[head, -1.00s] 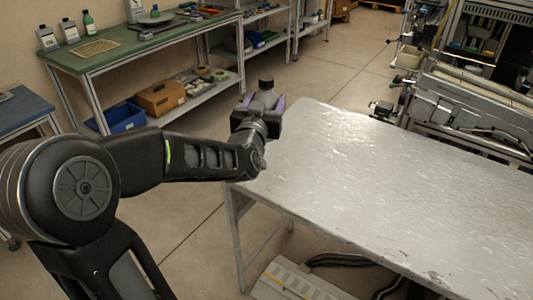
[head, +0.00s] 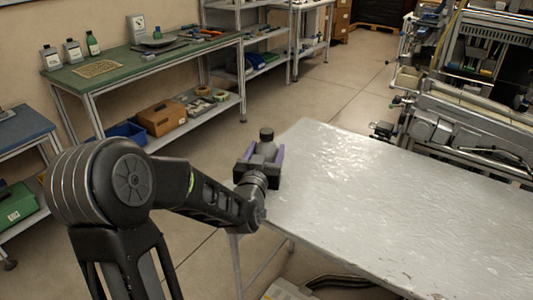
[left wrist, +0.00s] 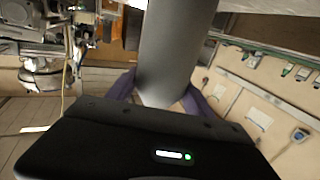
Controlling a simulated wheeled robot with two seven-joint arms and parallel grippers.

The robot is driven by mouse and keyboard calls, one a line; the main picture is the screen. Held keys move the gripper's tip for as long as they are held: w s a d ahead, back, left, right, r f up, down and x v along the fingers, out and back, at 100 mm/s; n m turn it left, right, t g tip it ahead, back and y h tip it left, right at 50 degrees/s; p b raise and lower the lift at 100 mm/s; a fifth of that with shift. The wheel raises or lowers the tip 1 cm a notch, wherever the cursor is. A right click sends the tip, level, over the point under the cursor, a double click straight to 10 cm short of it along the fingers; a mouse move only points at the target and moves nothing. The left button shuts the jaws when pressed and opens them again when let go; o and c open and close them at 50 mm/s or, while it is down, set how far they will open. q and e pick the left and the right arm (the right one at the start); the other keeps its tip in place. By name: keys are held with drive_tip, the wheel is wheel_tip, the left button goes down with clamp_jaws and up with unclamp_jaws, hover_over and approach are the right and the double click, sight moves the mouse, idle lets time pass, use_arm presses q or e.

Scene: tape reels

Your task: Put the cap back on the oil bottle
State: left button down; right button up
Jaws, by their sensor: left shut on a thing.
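My left gripper (head: 265,157) has purple fingers and is shut on a grey bottle (head: 264,146) with a dark top (head: 266,133). It holds the bottle roughly upright in the air, by the left edge of the pale metal table. In the left wrist view the bottle (left wrist: 175,50) is a smooth grey cylinder between the purple fingers (left wrist: 160,95). Its top is out of that view. I cannot tell whether the dark top is a cap. No loose cap is visible. My right gripper is not in view.
The pale metal table (head: 400,210) is bare where it shows. A green workbench (head: 140,66) at the back left bears several small bottles, a woven mat (head: 97,68) and tools. An orange-brown box (head: 161,116) and a blue bin (head: 128,133) are on its lower shelf. Machinery stands at right.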

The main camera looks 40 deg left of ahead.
use_arm(q)
drive_tip(key=shift+f, duration=0.25)
drive_tip(key=shift+f, duration=0.15)
drive_tip(key=c, duration=0.9)
unclamp_jaws()
drive_tip(key=shift+f, duration=0.1)
drive_tip(key=o, duration=0.5)
drive_tip(key=shift+r, duration=0.25)
